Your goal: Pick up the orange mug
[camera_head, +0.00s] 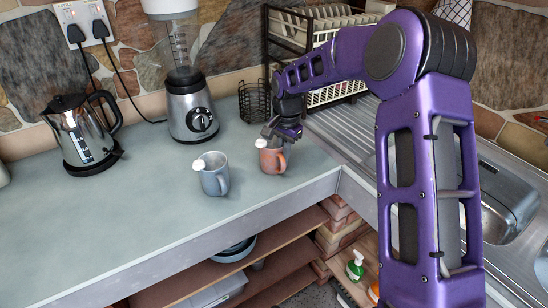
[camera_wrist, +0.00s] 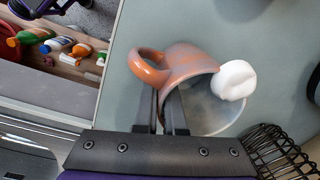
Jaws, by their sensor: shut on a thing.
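The orange mug (camera_head: 271,158) stands upright on the grey-green worktop, close to its front edge. My gripper (camera_head: 283,135) reaches down to its rim from above. In the wrist view the orange mug (camera_wrist: 186,62) has its handle to the left and a white round piece on its rim. There my gripper (camera_wrist: 161,105) has one finger on each side of the mug's near wall, beside the handle, and is shut on it. I cannot tell any gap between the mug's base and the worktop.
A grey-blue mug (camera_head: 215,178) stands to the left of the orange one. A blender (camera_head: 191,110), a kettle (camera_head: 82,135) and a black wire basket (camera_head: 254,101) stand further back. A dish rack (camera_head: 310,35) and sink (camera_head: 507,200) are to the right. The worktop's left front is clear.

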